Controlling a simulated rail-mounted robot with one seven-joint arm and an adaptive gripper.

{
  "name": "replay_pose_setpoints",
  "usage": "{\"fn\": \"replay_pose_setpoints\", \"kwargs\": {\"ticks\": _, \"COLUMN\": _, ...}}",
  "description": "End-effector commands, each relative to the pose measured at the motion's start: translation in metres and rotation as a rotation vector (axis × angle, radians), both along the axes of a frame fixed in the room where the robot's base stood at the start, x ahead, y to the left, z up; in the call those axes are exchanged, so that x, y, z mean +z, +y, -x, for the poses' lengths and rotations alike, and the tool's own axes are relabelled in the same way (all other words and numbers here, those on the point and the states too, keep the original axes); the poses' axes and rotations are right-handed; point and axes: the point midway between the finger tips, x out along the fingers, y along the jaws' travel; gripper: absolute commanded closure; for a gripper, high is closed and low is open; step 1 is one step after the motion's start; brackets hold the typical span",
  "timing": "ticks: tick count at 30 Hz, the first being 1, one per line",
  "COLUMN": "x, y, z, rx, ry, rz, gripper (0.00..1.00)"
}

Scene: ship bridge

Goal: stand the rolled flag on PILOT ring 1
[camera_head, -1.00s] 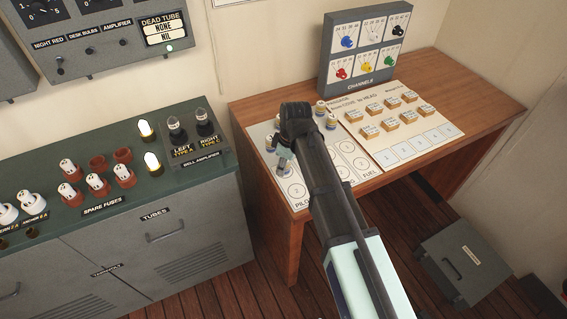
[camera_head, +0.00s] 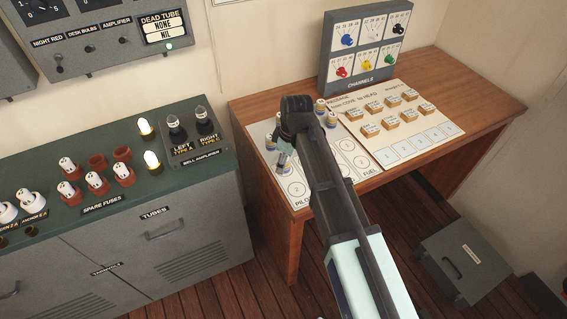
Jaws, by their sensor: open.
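The flag sheet (camera_head: 299,201) lies on the left of the wooden desk, with printed rings and the labels PILOT and FUEL. PILOT ring 2 (camera_head: 296,188) is bare. PILOT ring 1 is not clearly visible; my gripper and arm cover that area. My gripper (camera_head: 284,151) points down over the PILOT column, above ring 2 in the picture, and is open. A small pale upright thing (camera_head: 283,163) shows just below it; I cannot tell whether it is the rolled flag or a fingertip. Small rolled flags stand at the sheet's left edge (camera_head: 270,142) and back (camera_head: 322,106).
A second sheet (camera_head: 395,152) with several wooden blocks lies to the right. The grey CHANNELS box (camera_head: 367,50) stands at the back of the desk. A green-topped cabinet (camera_head: 125,205) with fuses and tubes is at left. A grey case (camera_head: 466,260) sits on the floor.

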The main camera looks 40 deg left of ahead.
Motion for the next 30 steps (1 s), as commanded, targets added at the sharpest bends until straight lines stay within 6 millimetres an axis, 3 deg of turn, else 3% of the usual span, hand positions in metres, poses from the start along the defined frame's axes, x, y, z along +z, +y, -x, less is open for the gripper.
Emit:
{"fn": "replay_pose_setpoints", "kwargs": {"ticks": 16, "x": 0.088, "y": -0.012, "z": -0.005, "rx": -0.001, "ry": -0.001, "rz": -0.001, "gripper": 0.37}}
{"fn": "replay_pose_setpoints", "kwargs": {"ticks": 22, "x": 0.102, "y": -0.015, "z": -0.005, "rx": -0.001, "ry": 0.0, "rz": -0.001, "gripper": 0.37}}
{"fn": "replay_pose_setpoints", "kwargs": {"ticks": 30, "x": 0.105, "y": -0.015, "z": -0.005, "rx": 0.0, "ry": 0.0, "rz": 0.0, "gripper": 0.37}}
